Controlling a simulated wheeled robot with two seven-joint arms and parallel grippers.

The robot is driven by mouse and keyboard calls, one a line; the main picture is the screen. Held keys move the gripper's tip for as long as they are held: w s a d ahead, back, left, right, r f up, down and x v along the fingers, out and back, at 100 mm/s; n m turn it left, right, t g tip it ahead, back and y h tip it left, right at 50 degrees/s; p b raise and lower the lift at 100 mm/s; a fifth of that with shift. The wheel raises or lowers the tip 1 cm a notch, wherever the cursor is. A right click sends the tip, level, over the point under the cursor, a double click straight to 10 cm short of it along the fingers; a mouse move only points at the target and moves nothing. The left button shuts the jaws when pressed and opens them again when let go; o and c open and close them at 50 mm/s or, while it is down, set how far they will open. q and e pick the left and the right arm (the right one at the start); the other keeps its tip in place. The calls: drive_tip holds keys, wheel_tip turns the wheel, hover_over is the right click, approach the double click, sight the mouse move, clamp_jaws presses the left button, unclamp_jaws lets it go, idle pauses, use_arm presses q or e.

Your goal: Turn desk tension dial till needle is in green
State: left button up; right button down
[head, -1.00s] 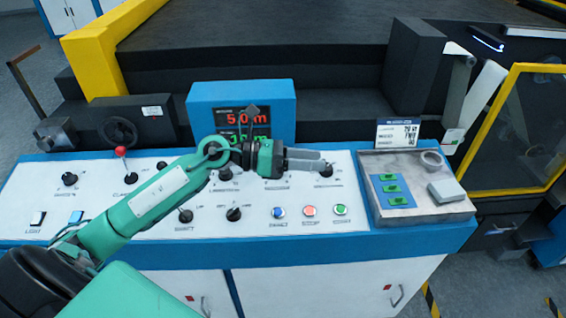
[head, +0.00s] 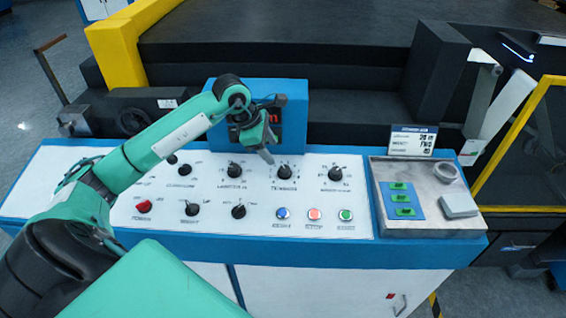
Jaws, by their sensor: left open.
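The white desk panel (head: 330,222) carries several black dials. A black dial (head: 284,172) in the upper row, just right of the panel's middle, has a label below it that seems to read tension. My left gripper (head: 267,156) is open and empty, above and slightly left of that dial, with its fingers pointing down; I see no contact. A blue display box (head: 224,92) stands behind, its red digits mostly hidden by my left arm and gripper. I make out no needle or green zone. My right gripper is not in view.
Other dials stand nearby, at left (head: 235,171) and right (head: 335,174). Blue, red and green buttons (head: 315,214) sit in the lower row. A grey tray (head: 428,221) with green-marked pieces and a tape-like ring (head: 445,174) lies at the right.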

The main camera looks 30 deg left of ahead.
sight(285, 169)
use_arm(q)
drive_tip(key=p+x, duration=0.2)
drive_tip(key=x, duration=0.5)
drive_tip(key=shift+w+d+f, duration=0.15)
drive_tip(key=shift+f, duration=0.1)
drive_tip(key=shift+w+d+f, duration=0.15)
drive_tip(key=shift+w+f, duration=0.05)
drive_tip(key=shift+f, duration=0.45)
